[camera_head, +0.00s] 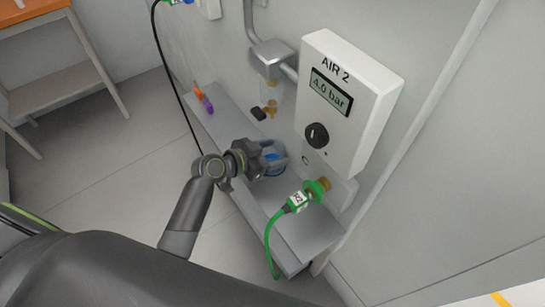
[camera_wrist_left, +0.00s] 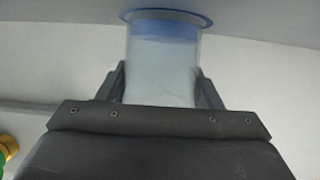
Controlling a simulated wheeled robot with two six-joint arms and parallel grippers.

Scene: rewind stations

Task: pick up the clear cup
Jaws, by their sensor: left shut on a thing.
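The clear cup (camera_wrist_left: 160,72) shows in the left wrist view as a see-through cylinder with a blue band and a blue rim ring at its far end. My left gripper (camera_wrist_left: 165,88) is shut on it, with a dark finger on each side of its wall. In the head view, my left gripper (camera_head: 270,158) is over the grey shelf, and the cup (camera_head: 274,165) shows only in part between the fingers, with blue inside. I cannot tell whether the cup touches the shelf. My right gripper is not in view.
The narrow grey shelf (camera_head: 312,228) runs along the wall. A white AIR 2 box (camera_head: 350,105) reads 4.0 bar. A green hose with a tagged connector (camera_head: 297,202) hangs near the cup. Orange and purple items (camera_head: 203,98) and a small black block (camera_head: 258,114) lie farther back.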

